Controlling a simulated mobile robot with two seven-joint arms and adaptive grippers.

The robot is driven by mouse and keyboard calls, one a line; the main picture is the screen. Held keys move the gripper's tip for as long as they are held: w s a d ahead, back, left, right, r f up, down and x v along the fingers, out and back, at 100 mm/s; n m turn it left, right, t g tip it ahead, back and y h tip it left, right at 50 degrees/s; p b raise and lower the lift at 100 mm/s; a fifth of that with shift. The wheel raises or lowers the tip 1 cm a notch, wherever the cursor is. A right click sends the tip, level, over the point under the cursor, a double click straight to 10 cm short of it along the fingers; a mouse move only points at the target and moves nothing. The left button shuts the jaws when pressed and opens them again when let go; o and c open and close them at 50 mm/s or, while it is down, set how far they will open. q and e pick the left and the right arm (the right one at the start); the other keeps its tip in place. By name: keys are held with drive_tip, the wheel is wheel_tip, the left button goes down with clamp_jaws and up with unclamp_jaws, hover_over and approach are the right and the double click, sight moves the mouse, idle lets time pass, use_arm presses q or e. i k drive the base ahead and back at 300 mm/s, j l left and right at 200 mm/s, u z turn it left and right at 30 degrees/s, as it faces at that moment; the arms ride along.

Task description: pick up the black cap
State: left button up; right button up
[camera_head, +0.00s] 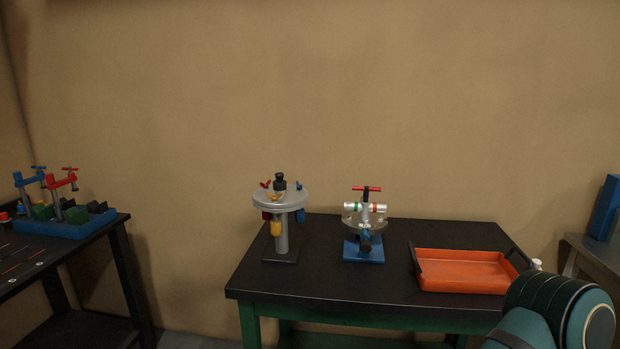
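A small black cap-like piece (280,182) stands on top of a grey round disc stand (281,200) on the black-topped table; I take it to be the black cap, though it is small in view. Small red, yellow and blue parts sit around it on the disc, and coloured pieces hang below the rim. Neither of my grippers is in view. Only a teal and black link of my own arm shows at the bottom right, well apart from the stand.
A blue-based fixture with a red T-handle (366,188) stands right of the stand. An orange tray (463,285) lies at the table's right. The table's front left top (300,287) is clear. Another table (50,255) at left holds blue and red clamps.

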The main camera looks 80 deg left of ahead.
sight(280, 184)
drive_tip(key=k+j+z, duration=0.5)
drive_tip(key=j+z, duration=0.15)
drive_tip(key=j, duration=0.15)
drive_tip(key=k+j+z, duration=0.35)
drive_tip(key=k+j, duration=0.9)
drive_tip(key=k, duration=0.25)
